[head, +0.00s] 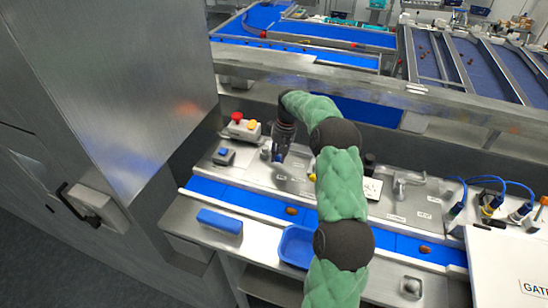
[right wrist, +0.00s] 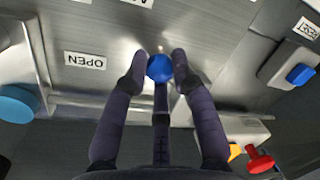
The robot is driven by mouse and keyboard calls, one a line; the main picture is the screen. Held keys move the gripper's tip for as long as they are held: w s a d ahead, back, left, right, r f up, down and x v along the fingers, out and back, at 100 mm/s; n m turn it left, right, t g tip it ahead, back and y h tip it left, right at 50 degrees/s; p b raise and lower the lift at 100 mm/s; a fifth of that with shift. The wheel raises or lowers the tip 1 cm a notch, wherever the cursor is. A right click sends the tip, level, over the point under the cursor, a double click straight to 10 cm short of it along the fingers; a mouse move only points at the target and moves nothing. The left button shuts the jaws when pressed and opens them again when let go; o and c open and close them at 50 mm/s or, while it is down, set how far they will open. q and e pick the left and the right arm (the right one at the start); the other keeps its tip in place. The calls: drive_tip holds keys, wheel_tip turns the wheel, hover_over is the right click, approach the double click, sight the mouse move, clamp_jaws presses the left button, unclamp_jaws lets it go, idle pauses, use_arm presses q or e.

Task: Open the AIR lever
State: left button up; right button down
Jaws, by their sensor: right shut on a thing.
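My right gripper (head: 279,155) reaches down to the steel control panel (head: 300,178) behind the blue belt. My left gripper is not in view.
A box with a red button (head: 237,117) and a blue switch box (head: 224,156) stand left of the gripper. A blue belt (head: 258,201) carries a few dates. A blue tray (head: 296,245) and blue block (head: 220,221) lie in front. Blue cables (head: 487,181) rise at right.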

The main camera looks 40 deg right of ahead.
drive_tip(key=d+n, duration=0.1)
drive_tip(key=n, duration=0.1)
drive_tip(key=shift+w+d+n+p, duration=0.15)
drive_tip(key=shift+d+n+p, duration=0.15)
drive_tip(key=shift+d+n, duration=0.1)
drive_tip(key=shift+w+d+n+g+p, duration=0.25)
drive_tip(key=shift+d+n, duration=0.15)
drive_tip(key=shift+n, duration=0.35)
drive_tip(key=shift+w+d+n+g+p, duration=0.1)
drive_tip(key=shift+d+n+g+p, duration=0.25)
drive_tip(key=shift+n, duration=0.4)
drive_tip(key=c, duration=1)
unclamp_jaws()
drive_tip(key=shift+w+d, duration=0.1)
drive_tip(key=v, duration=1.2)
drive_tip(key=shift+f, duration=0.1)
